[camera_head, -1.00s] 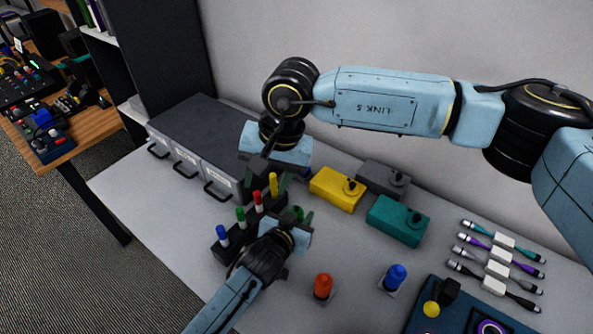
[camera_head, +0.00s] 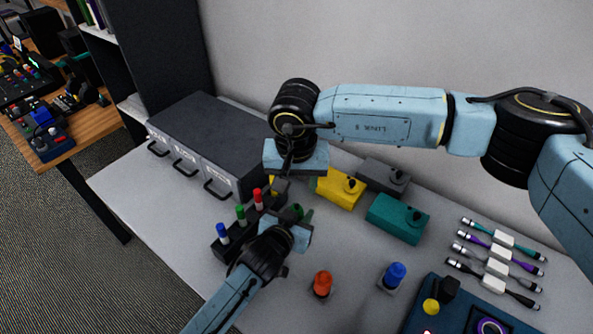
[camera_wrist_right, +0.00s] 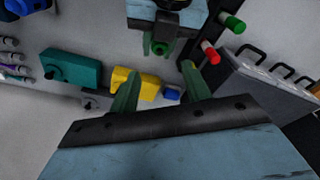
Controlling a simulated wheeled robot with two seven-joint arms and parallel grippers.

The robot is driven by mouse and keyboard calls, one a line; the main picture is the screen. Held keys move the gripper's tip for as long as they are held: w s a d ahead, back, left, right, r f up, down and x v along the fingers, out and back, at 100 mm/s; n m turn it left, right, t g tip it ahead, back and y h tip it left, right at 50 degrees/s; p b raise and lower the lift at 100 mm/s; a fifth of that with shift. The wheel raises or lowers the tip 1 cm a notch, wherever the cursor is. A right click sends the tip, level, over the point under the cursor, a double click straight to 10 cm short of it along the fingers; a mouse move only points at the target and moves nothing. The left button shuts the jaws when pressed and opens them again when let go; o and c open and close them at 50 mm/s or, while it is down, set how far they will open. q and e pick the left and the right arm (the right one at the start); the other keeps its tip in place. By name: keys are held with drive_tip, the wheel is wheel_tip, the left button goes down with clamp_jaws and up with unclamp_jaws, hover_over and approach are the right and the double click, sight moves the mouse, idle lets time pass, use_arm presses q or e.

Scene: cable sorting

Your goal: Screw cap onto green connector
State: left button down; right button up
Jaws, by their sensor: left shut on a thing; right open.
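A green connector (camera_head: 240,213) stands in the dark rack (camera_head: 226,248), and it also shows in the right wrist view (camera_wrist_right: 235,23). My left gripper (camera_head: 302,215) is right of the rack, shut on a small dark green piece (camera_wrist_right: 160,47) with a round end; its fingers hide most of it. My right gripper (camera_wrist_right: 160,68) is open, with green fingers apart and nothing gripped between them. In the head view it hangs above and behind the left gripper, near the rack's far end. I cannot tell which piece is the cap.
Blue (camera_head: 222,232) and red (camera_head: 258,199) connectors stand in the same rack. Yellow (camera_head: 338,188), grey (camera_head: 383,176) and teal (camera_head: 398,218) boxes stand to the right. Drawers (camera_head: 212,140) stand behind left. Orange (camera_head: 323,283) and blue (camera_head: 396,274) domed pieces are in front.

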sight(297, 205)
drive_tip(key=f, duration=0.5)
drive_tip(key=w+f, duration=0.1)
drive_tip(key=f, duration=0.2)
clamp_jaws()
idle(0.4)
drive_tip(key=m, duration=0.7)
drive_tip(key=shift+h, duration=0.4)
